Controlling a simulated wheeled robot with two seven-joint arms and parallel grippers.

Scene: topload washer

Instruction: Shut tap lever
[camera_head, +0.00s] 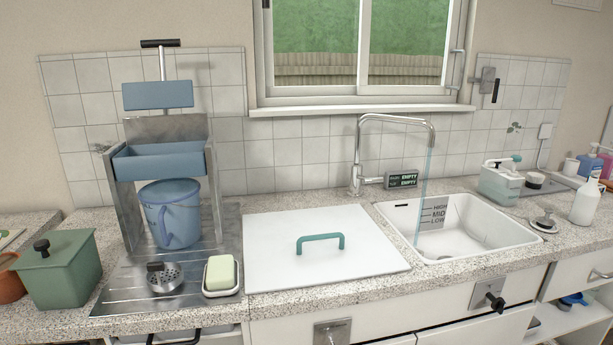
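The chrome tap (357,160) stands behind the sink, with its tall spout arching to the right over the basin. Its short lever (373,180) sticks out to the right from the lower body, just left of a small dark display. A thin blue stream of water (425,185) runs from the spout end down into the white sink (480,232). The sink looks empty apart from the stream. Neither of my grippers shows in the head view.
A white board (270,270) with a green handle lies left of the sink. The dark display (403,179) reads EMPTY twice. A soap dispenser (501,180) stands right of the sink. A blue bucket (172,213) stands in a rack at left.

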